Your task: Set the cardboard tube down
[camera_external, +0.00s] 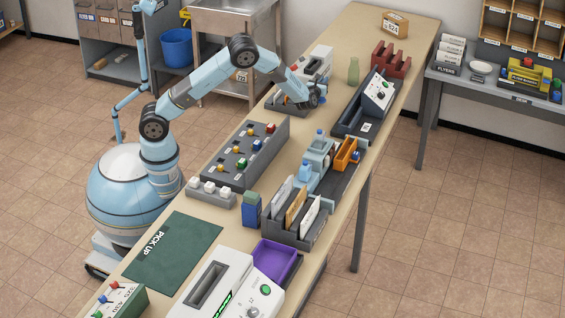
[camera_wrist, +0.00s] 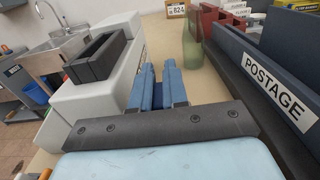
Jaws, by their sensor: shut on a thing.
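My gripper (camera_external: 318,101) is low over the far half of the long table (camera_external: 352,20), between the grey-white machine and the dark POSTAGE tray. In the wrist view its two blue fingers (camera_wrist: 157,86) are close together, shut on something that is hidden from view. I cannot make out the cardboard tube in either view; whatever is in the fingers is too small or covered to show its shape.
The grey-white machine (camera_external: 318,62) stands close on the left of the gripper. The dark POSTAGE tray (camera_external: 350,122) is close on the right. A green bottle (camera_external: 353,71) and a red rack (camera_external: 391,61) stand beyond. A green PICK UP mat (camera_external: 186,243) lies bare nearer the camera.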

